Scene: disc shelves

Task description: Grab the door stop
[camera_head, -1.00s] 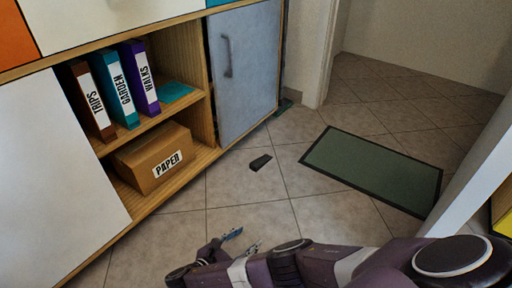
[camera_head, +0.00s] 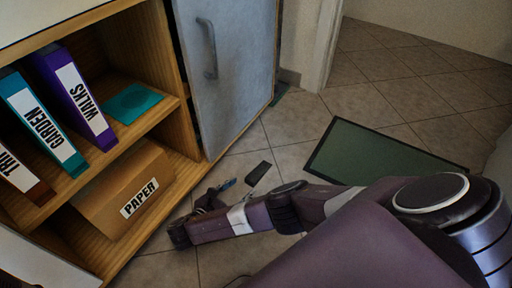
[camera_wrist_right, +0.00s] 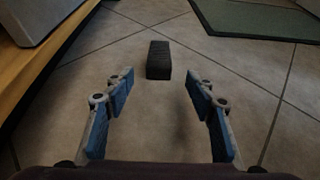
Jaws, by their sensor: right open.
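The door stop is a small dark wedge-like block (camera_head: 258,173) lying on the tiled floor in front of the cabinet. In the right wrist view the door stop (camera_wrist_right: 158,60) lies just ahead of the fingertips, centred between them and apart from both. My right gripper (camera_wrist_right: 160,82) is open and empty, with blue-padded fingers on either side. In the head view my right gripper (camera_head: 229,189) is low near the floor, just left of the door stop. My left gripper is not in view.
A wooden cabinet with a grey door (camera_head: 228,75) stands on the left. Its shelves hold binders (camera_head: 75,97) and a PAPER box (camera_head: 128,190). A green mat (camera_head: 380,150) lies right of the door stop. Bare tiles surround the door stop.

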